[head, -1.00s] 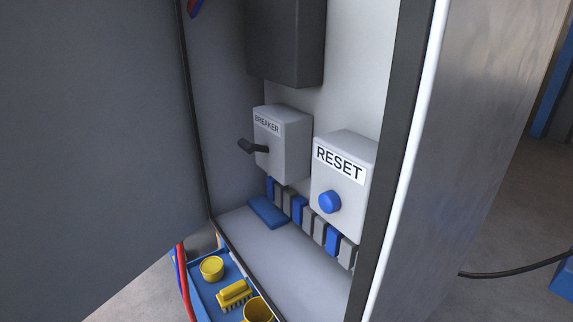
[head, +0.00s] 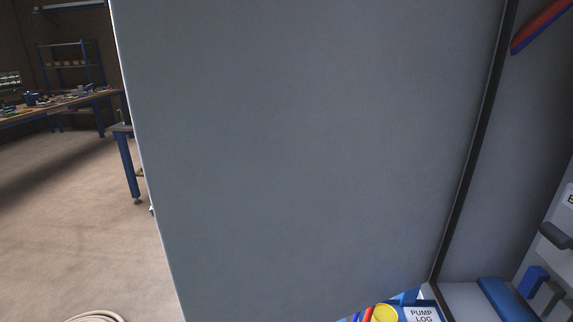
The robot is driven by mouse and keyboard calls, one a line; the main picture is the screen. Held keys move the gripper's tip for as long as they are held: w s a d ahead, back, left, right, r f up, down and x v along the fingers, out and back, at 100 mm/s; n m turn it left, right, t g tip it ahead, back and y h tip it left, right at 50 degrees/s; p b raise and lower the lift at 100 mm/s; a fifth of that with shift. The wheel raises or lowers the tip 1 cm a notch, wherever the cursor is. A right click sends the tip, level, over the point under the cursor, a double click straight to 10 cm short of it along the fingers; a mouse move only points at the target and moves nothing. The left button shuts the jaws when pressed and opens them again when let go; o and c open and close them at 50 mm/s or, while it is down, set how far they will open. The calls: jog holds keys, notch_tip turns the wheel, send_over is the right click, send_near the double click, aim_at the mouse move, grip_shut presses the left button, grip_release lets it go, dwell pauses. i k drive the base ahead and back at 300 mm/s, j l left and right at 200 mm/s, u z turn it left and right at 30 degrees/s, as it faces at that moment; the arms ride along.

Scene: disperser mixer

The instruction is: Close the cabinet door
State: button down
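The grey cabinet door (head: 310,150) stands open and fills the middle of the head view. Its free edge (head: 150,200) is on the left, and its hinge side (head: 470,150) is on the right against the cabinet. Part of the cabinet's interior side wall (head: 515,150) shows at the right, with a black breaker handle (head: 555,235) at the picture's edge. My gripper is not in view.
A workbench (head: 60,103) and blue shelving (head: 72,65) stand far left. A pale coiled hose (head: 95,316) lies on otherwise open floor (head: 80,230).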

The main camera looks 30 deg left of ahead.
aim_at(302, 160)
jog(key=i+j+u, duration=0.15)
jog(key=u, duration=0.3)
jog(key=i+j+u, duration=0.15)
jog(key=u, duration=0.25)
jog(key=i+j+u, duration=0.2)
jog(key=u, duration=0.25)
jog(key=i+j+u, duration=0.4)
jog(key=i+j+z, duration=0.1)
jog(key=z, duration=0.35)
jog(key=i+j+z, duration=0.15)
jog(key=z, duration=0.3)
jog(key=i+j+z, duration=0.1)
jog(key=j+z, duration=0.15)
jog(key=z, duration=0.2)
jog(key=j+z, duration=0.2)
jog(key=z, duration=0.25)
jog(key=j+z, duration=0.25)
jog(key=z, duration=0.2)
jog(key=u, duration=2.1)
jog(key=l, duration=0.1)
